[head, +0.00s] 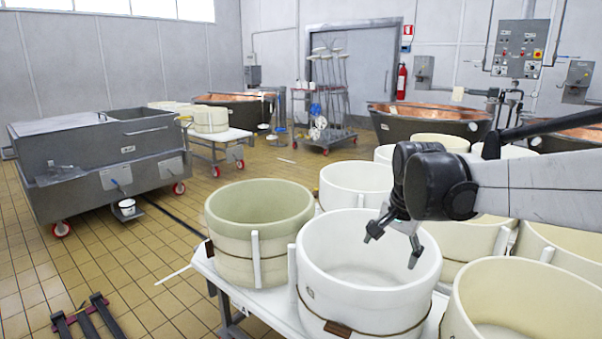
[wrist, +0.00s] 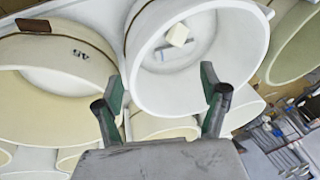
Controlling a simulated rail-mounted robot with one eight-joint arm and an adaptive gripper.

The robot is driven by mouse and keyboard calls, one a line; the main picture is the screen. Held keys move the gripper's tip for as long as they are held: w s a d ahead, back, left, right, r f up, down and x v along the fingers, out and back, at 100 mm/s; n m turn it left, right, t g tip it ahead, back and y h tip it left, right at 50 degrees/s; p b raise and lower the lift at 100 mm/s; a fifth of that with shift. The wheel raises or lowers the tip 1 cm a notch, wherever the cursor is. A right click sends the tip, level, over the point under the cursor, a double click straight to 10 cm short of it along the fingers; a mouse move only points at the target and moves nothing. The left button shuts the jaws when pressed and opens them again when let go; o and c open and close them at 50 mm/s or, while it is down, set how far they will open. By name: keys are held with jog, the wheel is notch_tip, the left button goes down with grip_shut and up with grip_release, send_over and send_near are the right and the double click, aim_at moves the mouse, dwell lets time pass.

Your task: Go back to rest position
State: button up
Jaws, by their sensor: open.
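My gripper (head: 393,248) hangs from the arm that reaches in from the right. It is open and empty, with its fingers pointing down over the mouth of a white round tub (head: 345,312) at the front. In the wrist view my gripper (wrist: 162,82) shows its two fingers spread apart with nothing between them. Beyond them a white tub (wrist: 243,60) is seen into, and a small cream block (wrist: 179,35) lies inside it. The block cannot be made out in the head view.
A greenish-cream tub (head: 232,245) stands left of the white one on a white table (head: 258,300). Several cream tubs crowd around and below my arm. Copper vats (head: 425,120), a tool trolley (head: 325,135) and a grey steel tank (head: 95,150) stand farther back. The tiled floor at left is mostly open.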

jog(key=s+n+t+p, duration=0.3)
jog(key=s+n, duration=0.5)
jog(key=s, duration=1.5)
jog(key=shift+r+p, duration=0.15)
jog(key=shift+p, duration=0.2)
